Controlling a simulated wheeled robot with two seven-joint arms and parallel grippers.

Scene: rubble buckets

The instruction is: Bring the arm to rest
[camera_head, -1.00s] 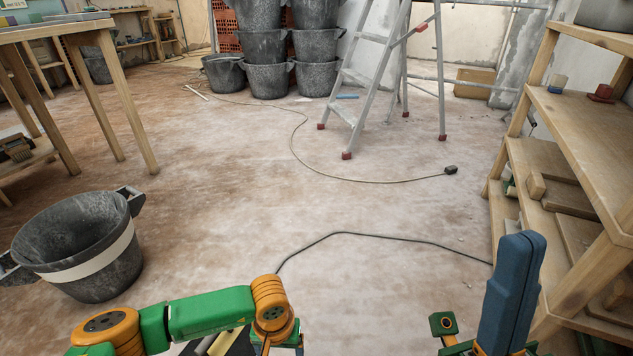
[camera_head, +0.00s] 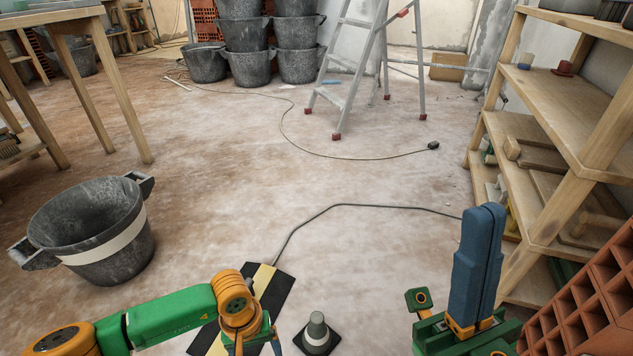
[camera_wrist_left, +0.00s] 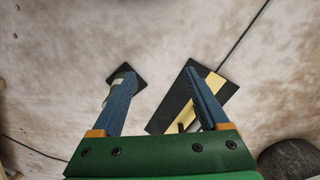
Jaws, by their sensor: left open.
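My left arm (camera_head: 160,318) comes in low from the left in the head view, with its elbow bent above the floor. Its gripper is mostly hidden below the frame there. My right gripper (camera_head: 482,212) points upward at the lower right of the head view. Its two blue fingers lie together with nothing seen between them.
A grey bucket (camera_head: 88,226) stands at left. A striped board (camera_head: 270,290) and a small cone (camera_head: 317,333) are near my left arm. A cable (camera_head: 370,207) crosses the floor. Wooden shelves (camera_head: 575,110) and red bricks (camera_head: 590,310) are at right. Mid-floor is otherwise clear.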

